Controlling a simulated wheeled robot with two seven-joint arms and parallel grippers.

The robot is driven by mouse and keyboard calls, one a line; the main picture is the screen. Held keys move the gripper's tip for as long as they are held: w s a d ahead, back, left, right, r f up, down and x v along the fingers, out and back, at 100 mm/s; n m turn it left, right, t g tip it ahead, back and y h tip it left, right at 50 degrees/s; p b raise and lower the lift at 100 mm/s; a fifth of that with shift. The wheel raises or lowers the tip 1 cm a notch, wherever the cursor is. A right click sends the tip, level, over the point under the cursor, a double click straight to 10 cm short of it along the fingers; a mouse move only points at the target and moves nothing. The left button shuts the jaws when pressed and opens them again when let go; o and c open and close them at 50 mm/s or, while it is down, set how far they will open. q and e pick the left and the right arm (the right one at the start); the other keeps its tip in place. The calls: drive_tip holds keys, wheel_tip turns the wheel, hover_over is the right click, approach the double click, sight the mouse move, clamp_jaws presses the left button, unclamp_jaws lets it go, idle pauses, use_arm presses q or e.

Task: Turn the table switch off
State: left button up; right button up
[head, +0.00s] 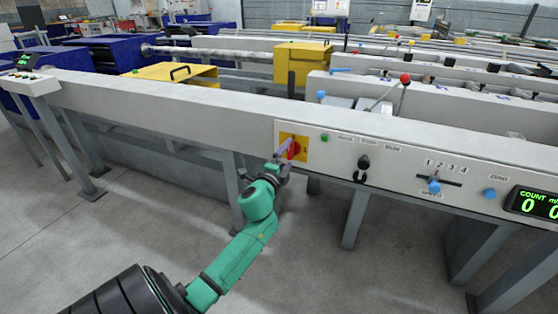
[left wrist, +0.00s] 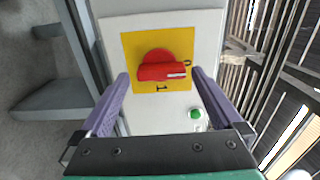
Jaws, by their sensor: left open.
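The table switch is a red rotary handle (left wrist: 162,71) on a yellow plate (left wrist: 133,47), fixed to the front panel of the runout table. In the left wrist view the handle's bar lies nearly level. Its white-marked end is at the right, close to the "0" mark; the "1" mark is below the handle.
A green button (head: 324,138) is right of the yellow plate. Further right are a black selector knob (head: 364,162), a blue-knobbed speed slider (head: 434,185), a blue button (head: 489,194) and a green-digit counter (head: 535,204). Grey legs stand below; the floor in front is clear.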

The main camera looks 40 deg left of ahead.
use_arm(q)
drive_tip(key=v, duration=1.3)
drive_tip(key=shift+s+p, duration=0.3)
use_arm(e)
drive_tip(key=shift+s+d+f, duration=0.15)
drive_tip(key=shift+f, duration=0.35)
drive_tip(key=shift+s+d+f, duration=0.1)
drive_tip(key=shift+s+f, duration=0.05)
drive_tip(key=shift+f, duration=0.35)
use_arm(q)
drive_tip(key=shift+d, duration=0.1)
